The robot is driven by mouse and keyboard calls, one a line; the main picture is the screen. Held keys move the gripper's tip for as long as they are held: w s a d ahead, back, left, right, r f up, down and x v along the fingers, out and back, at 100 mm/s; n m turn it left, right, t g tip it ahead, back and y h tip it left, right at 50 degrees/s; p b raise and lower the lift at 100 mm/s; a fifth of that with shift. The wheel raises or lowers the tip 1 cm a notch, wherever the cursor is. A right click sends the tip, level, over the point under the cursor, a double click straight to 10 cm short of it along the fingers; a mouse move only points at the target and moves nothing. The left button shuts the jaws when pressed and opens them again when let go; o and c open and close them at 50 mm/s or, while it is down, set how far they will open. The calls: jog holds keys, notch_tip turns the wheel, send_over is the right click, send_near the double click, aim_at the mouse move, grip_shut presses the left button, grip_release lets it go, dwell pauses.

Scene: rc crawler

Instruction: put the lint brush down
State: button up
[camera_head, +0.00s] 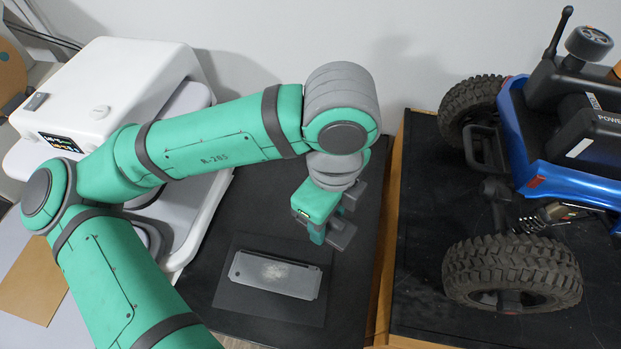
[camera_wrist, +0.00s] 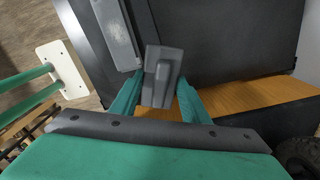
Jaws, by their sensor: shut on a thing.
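My gripper (camera_head: 322,222) is shut on the lint brush (camera_head: 343,234), a small dark grey block with a raised handle ridge. In the wrist view the lint brush (camera_wrist: 163,72) sits between the two green fingers of my gripper (camera_wrist: 158,92). In the head view my gripper is above the black bench, up and to the right of a flat grey plate (camera_head: 275,274). The brush appears held above the surface; its underside is hidden.
The grey plate, with a pale dusty patch, lies on a dark mat (camera_head: 232,299). A white machine (camera_head: 128,80) stands at left. A blue crawler (camera_head: 571,180) with big tyres stands on a wood-edged black platform (camera_head: 415,300) at right. Bare black bench surrounds the mat.

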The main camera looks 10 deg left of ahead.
jog(key=w+a+f, duration=0.2)
jog(key=w, duration=0.1)
jog(key=w+a+f, duration=0.2)
jog(key=w+f, duration=0.1)
jog(key=w, duration=0.1)
jog(key=w+a+f, duration=0.2)
jog(key=w+f, duration=0.1)
jog(key=w, duration=0.1)
jog(key=shift+w+f, duration=0.2)
jog(key=shift+f, duration=0.05)
jog(key=shift+w+a+f, duration=0.2)
jog(key=shift+w+f, duration=0.3)
jog(key=shift+f, duration=0.1)
jog(key=shift+w+a+f, duration=0.1)
jog(key=shift+f, duration=1.5)
jog(key=shift+f, duration=0.3)
